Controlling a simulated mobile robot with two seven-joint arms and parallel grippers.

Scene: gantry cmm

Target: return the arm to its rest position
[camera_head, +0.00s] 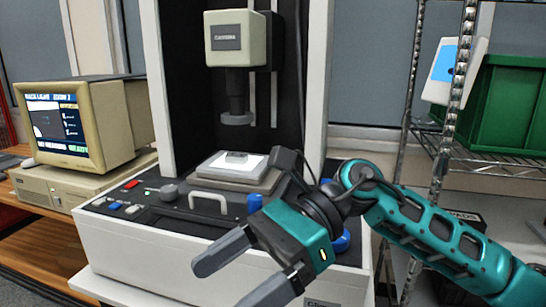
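My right arm, teal and black, comes in from the right, and its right gripper (223,284) hangs in front of the measuring machine (150,245). Its two grey fingers are spread apart with nothing between them, pointing down to the left. The lower finger is partly cut off by the bottom edge of the view. The gripper's body hides part of the machine's front panel and blue knobs. My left gripper is not in view.
A camera head (236,40) hangs over the stage (235,178), where a small grey piece (237,157) lies on a white plate. A beige monitor (70,125) stands at left. At right, a wire rack (500,167) holds a green bin (507,105).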

